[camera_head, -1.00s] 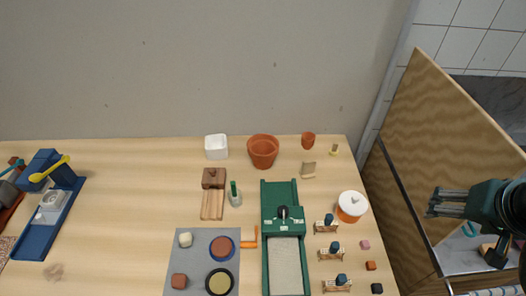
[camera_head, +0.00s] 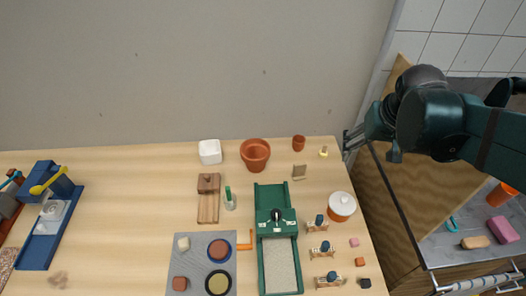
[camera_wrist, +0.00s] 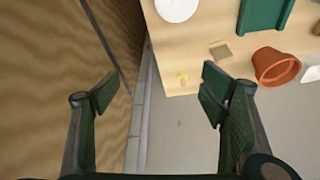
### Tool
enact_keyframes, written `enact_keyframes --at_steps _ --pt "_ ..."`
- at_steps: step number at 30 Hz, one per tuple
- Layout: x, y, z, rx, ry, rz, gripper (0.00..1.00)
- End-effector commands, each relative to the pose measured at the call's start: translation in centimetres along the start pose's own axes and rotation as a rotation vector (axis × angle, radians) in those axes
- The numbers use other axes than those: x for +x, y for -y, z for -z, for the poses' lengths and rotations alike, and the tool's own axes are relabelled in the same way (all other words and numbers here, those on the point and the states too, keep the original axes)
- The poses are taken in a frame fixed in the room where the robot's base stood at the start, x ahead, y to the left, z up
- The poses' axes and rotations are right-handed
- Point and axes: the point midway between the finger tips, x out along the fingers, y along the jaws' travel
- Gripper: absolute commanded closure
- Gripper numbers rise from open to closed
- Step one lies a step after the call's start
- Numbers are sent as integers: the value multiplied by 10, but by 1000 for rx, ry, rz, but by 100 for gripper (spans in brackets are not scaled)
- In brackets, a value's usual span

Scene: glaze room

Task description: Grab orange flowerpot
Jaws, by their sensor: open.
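A large orange-brown flowerpot (camera_head: 255,155) stands upright at the back of the table, with a smaller terracotta pot (camera_head: 298,143) to its right. In the wrist view, a terracotta pot (camera_wrist: 277,68) that looks like the large one shows at the right, beyond the right finger. The small pot cannot be made out there. My gripper (camera_head: 352,142) is at the table's back right corner, to the right of both pots and apart from them. In the wrist view my gripper (camera_wrist: 155,95) is open with nothing between its fingers.
A white square container (camera_head: 210,152) stands left of the large pot. A wooden block (camera_head: 299,172) and a small yellow-based item (camera_head: 323,152) stand near the small pot. A green slab roller (camera_head: 278,262) lies in front. An upright wooden panel (camera_head: 392,205) flanks the table's right edge.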

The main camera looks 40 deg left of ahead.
Motion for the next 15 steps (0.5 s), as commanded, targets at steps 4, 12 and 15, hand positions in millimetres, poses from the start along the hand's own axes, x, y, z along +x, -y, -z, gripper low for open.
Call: enact_keyframes --at_steps 4,12,15 --pt "10 36 21 -49 24 16 29" --pt "34 103 48 -134 69 41 29" --pt "43 130 56 -165 85 49 29"
